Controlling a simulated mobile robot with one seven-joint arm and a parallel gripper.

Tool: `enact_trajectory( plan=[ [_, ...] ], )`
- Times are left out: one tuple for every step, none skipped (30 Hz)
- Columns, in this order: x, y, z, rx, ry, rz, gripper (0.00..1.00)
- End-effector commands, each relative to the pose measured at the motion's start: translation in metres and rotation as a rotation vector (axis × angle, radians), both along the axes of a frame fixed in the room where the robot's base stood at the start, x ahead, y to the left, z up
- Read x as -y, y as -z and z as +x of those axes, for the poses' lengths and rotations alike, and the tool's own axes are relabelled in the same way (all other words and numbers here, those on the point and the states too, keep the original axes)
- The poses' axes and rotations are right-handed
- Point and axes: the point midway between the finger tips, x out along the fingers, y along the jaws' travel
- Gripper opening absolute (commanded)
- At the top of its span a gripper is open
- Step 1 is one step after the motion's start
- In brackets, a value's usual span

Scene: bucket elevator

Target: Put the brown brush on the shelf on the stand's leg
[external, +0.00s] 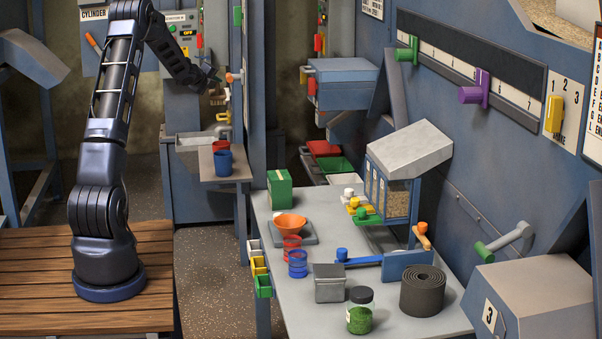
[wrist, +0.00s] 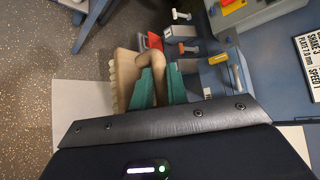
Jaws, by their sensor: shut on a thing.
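The brown brush is in my gripper in the wrist view (wrist: 122,78), its tan bristly side to the left and its handle between my teal fingers. In the external view the brush (external: 218,97) is small and hangs below my gripper (external: 214,82), which is shut on it, in the air near the upright post. A small shelf (external: 222,179) on the stand's leg (external: 241,130) lies well below the brush. I cannot tell where the shelf shows in the wrist view.
A grey tray (external: 194,141) is just left of the shelf. Orange and white handles (external: 233,78) stick out near my gripper. A control cabinet (external: 181,60) stands behind. The grey worktable (external: 410,328) at right holds a green box (external: 279,189), jars and a rolled mat.

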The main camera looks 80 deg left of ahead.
Motion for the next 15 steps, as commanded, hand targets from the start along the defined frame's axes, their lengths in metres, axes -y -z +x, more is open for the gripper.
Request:
enact_trajectory(
  plan=[
    [0.000,0.009,0.001,0.000,-0.001,-0.005,0.00],
    [0.000,0.015,0.001,-0.001,0.001,-0.005,0.00],
    [0.000,0.023,0.002,0.001,0.001,-0.005,0.00],
    [0.001,0.029,0.002,-0.001,0.001,-0.005,0.00],
    [0.000,0.036,0.001,-0.001,0.001,-0.005,0.00],
    [0.000,0.045,0.001,0.000,0.000,-0.005,0.00],
    [0.000,0.051,0.001,-0.001,0.001,-0.005,0.00],
    [0.000,0.057,0.001,-0.001,0.000,-0.004,0.00],
    [0.000,0.066,0.001,0.000,0.001,-0.004,0.00],
    [0.000,0.073,0.001,-0.001,0.001,-0.005,0.00],
    [0.001,0.080,0.001,-0.001,0.001,-0.005,0.00],
    [0.001,0.088,0.001,-0.001,0.001,-0.005,0.00],
    [0.001,0.095,0.001,0.000,0.001,-0.004,0.00],
    [0.001,0.102,0.001,-0.001,0.001,-0.005,0.00],
    [0.000,0.110,0.001,-0.001,0.000,-0.004,0.00]
  ],
)
